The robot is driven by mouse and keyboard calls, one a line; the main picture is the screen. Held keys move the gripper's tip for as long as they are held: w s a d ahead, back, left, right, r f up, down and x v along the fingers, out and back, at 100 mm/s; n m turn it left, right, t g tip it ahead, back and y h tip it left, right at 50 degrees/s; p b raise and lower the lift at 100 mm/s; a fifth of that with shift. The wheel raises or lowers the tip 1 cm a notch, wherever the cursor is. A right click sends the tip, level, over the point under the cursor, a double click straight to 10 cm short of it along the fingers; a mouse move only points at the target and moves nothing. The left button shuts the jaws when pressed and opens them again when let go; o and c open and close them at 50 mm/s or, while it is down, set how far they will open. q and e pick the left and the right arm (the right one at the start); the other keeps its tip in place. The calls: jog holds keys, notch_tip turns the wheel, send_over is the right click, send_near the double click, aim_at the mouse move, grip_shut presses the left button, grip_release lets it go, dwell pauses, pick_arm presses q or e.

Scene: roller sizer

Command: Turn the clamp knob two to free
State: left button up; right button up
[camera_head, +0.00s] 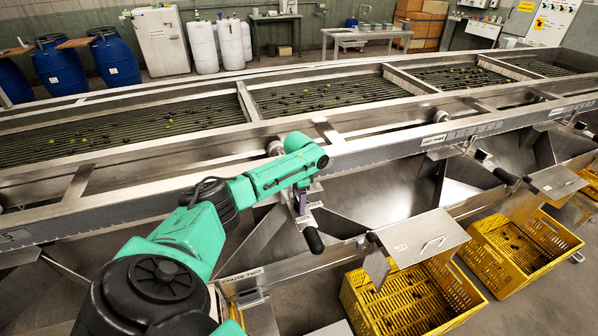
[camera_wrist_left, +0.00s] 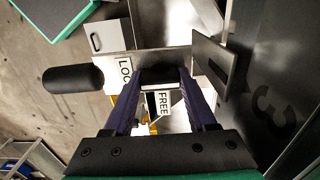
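My left gripper (camera_head: 301,205) reaches down at the front rail of the machine, above the plate marked CHUTE TWO. In the left wrist view its two purple fingers (camera_wrist_left: 160,76) point at a small black part (camera_wrist_left: 158,74), likely clamp knob two. This part lies between the fingertips and nearly fills the gap; whether they press on it I cannot tell. In the head view the arm and gripper hide the knob. A FREE label (camera_wrist_left: 164,103) shows between the fingers, and a partly covered LOCK label (camera_wrist_left: 125,72) left of them. My right gripper is not in view.
A black handle grip (camera_head: 313,240) sticks out just below the gripper; it also shows in the wrist view (camera_wrist_left: 73,79). A yellow crate (camera_head: 355,300) stands below a metal flap (camera_head: 425,236). A second crate (camera_head: 482,262) stands right. The roller bed (camera_head: 130,128) lies behind.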

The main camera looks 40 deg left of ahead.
pick_arm(q)
jog(key=shift+c, duration=1)
